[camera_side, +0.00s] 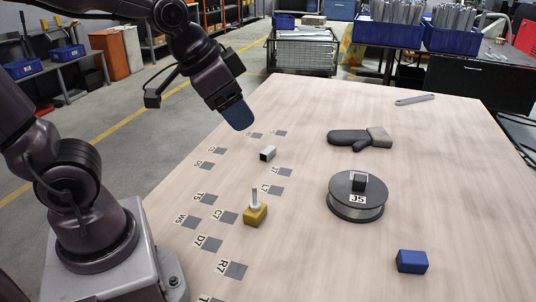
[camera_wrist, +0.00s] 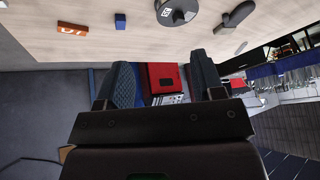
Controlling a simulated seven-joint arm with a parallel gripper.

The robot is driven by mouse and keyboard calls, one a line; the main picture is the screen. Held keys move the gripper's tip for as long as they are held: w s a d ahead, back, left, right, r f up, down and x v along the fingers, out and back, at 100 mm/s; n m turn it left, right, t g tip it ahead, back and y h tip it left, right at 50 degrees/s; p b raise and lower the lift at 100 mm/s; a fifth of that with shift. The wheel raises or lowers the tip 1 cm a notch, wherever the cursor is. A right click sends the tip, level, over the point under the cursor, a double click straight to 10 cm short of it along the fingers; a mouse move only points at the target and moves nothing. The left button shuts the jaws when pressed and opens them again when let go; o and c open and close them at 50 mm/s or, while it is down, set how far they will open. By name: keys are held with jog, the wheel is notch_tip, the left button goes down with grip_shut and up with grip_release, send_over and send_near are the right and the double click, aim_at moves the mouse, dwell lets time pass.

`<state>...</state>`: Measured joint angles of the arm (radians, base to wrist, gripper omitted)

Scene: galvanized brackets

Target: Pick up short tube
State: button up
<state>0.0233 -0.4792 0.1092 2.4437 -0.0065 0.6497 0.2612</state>
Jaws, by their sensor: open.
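A short tube (camera_side: 268,153), pale grey and square with a dark end, lies on the table among the grey labelled marks in the side view. I do not make it out in the wrist view. My gripper (camera_side: 238,116) is above the table's far left side, up and left of the tube in the picture, and apart from it. In the wrist view my gripper (camera_wrist: 162,78) has its two blue-black fingers spread, with nothing between them.
An orange block (camera_wrist: 72,29) shows in the wrist view.

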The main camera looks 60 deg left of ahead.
jog(key=w+a+f+m+y, duration=0.2)
jog(key=w+a+f+m, duration=0.1)
jog(key=w+a+f, duration=0.4)
jog(key=m+t+y, duration=0.4)
jog(key=m+y, duration=0.2)
jog(key=m, duration=1.4)
send_near(268, 150)
jog(key=v, duration=0.3)
jog(key=shift+s+r, duration=0.15)
jog(key=shift+r, duration=0.15)
jog(key=m, duration=0.2)
jog(key=f+m+t, duration=0.1)
jog(key=m, duration=0.1)
jog(key=shift+a+f+h, duration=0.2)
jog(key=shift+a+h, duration=0.1)
jog(key=shift+a, duration=0.05)
jog(key=shift+a+f, duration=0.1)
jog(key=x, duration=1.2)
jog(key=shift+w+a, duration=0.25)
jog(key=shift+a, duration=0.1)
jog(key=c, duration=1)
